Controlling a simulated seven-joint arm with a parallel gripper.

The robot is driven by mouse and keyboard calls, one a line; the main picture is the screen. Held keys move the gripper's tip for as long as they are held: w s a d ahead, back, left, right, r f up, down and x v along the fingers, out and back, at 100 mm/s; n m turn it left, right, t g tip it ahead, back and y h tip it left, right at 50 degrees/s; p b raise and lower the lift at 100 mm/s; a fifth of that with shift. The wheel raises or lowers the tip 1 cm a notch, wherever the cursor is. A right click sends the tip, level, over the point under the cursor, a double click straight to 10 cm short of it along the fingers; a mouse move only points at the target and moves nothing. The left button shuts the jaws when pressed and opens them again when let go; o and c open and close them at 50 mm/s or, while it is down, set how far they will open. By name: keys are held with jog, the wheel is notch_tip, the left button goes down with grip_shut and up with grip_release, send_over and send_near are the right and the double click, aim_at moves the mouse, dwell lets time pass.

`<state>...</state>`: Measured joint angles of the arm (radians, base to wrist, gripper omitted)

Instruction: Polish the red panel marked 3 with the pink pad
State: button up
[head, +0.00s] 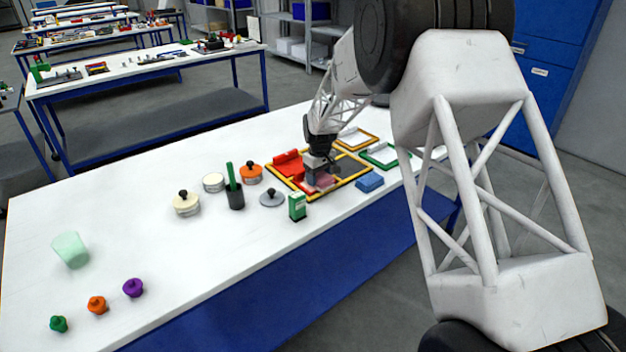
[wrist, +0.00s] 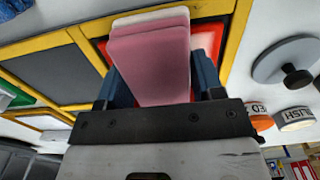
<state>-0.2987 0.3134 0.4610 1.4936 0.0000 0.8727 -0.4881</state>
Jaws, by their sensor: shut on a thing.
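My gripper (head: 318,164) is shut on the pink pad (head: 323,181), low over the near part of the yellow frame (head: 345,187). In the wrist view the pink pad (wrist: 150,62) sits between the blue fingers (wrist: 160,88), its flat face filling the gap. A red panel (wrist: 206,40) with a pale area shows behind the pad, mostly hidden by it. I cannot tell whether the pad touches the panel. Another red part (head: 288,163) shows at the frame's far left in the head view. No number 3 is readable.
A grey knobbed disc (head: 272,198), an orange tin (head: 250,174) and a black cup (head: 236,197) stand left. Green (head: 382,156) and orange frames lie behind right.

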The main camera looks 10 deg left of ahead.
aim_at(308, 189)
jog(key=shift+w+d, duration=1.9)
jog(key=shift+s+a+f, duration=0.1)
jog(key=shift+s+a, duration=3.5)
jog(key=shift+s+a+r, duration=0.15)
jog(key=shift+r, duration=0.45)
jog(key=shift+s+a+r, duration=0.1)
jog(key=shift+r, duration=3.35)
jog(key=shift+w+d, duration=2.35)
jog(key=shift+w, duration=0.05)
jog(key=shift+f, duration=0.15)
